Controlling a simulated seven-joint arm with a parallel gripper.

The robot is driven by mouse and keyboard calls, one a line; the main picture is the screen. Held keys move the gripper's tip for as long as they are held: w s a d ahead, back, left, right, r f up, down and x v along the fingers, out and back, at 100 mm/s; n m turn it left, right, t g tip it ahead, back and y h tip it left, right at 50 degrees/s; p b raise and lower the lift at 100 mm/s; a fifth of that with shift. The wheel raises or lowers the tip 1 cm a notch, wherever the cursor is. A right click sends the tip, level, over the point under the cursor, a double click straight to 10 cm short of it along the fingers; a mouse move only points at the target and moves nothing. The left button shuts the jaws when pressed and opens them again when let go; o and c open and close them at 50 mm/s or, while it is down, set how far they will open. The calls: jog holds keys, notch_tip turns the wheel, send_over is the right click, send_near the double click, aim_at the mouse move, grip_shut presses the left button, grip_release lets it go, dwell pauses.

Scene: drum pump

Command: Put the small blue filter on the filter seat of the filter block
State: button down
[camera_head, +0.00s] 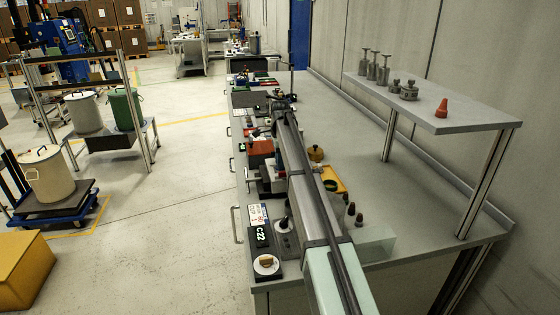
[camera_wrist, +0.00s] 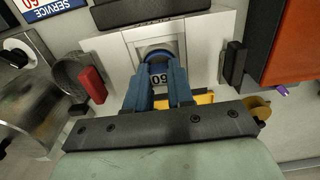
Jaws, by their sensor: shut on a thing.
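In the wrist view my gripper (camera_wrist: 160,80) reaches forward with two blue fingers, shut on the small blue filter (camera_wrist: 156,57). Only the filter's rounded blue top shows past the fingertips. A small pale label with dark digits shows between the fingers. A light grey block (camera_wrist: 205,45), which looks like the filter block, lies around and behind the filter. The filter is in front of a pale recess in this block; I cannot tell whether it touches the seat. In the head view my arm hides the gripper and the filter.
In the wrist view an orange-red box (camera_wrist: 290,45) stands at right, a dark bar (camera_wrist: 150,10) crosses the top, and a metal cylinder with a red part (camera_wrist: 92,85) is at left. In the head view a raised shelf (camera_head: 440,105) stands over the bench's clear right side (camera_head: 410,190).

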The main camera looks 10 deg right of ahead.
jog(key=shift+f, duration=0.35)
dwell(0.3)
jog(key=shift+s+f, duration=0.3)
jog(key=shift+f, duration=0.1)
dwell(0.9)
jog(key=c, duration=1.2)
grip_release()
jog(key=shift+o, duration=0.4)
jog(key=shift+w+r, duration=0.2)
jog(key=shift+r, duration=1.3)
jog(key=shift+w+r, duration=0.1)
jog(key=shift+r, duration=2.55)
